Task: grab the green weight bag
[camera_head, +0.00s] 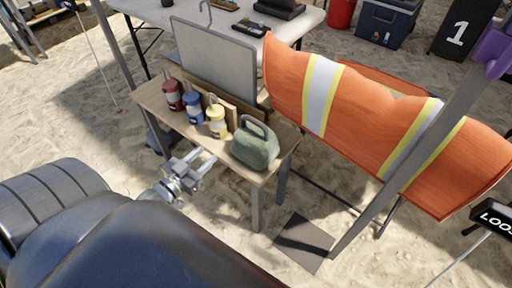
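The green weight bag (255,148) has a loop handle on top. It stands at the right end of a small wooden table (236,170), upright and uncovered. My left gripper (207,163) is in front of the table's near edge, to the left of the bag and a little lower in the picture. Its two fingers are apart with nothing seen between them, and they do not touch the bag. My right gripper is not in view.
Red (172,95), blue (193,109) and yellow (217,122) bottles stand left of the bag. A grey panel (213,58) rises behind. An orange vest (290,78) and a slanted pole (400,185) are to the right. Sand is open in front.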

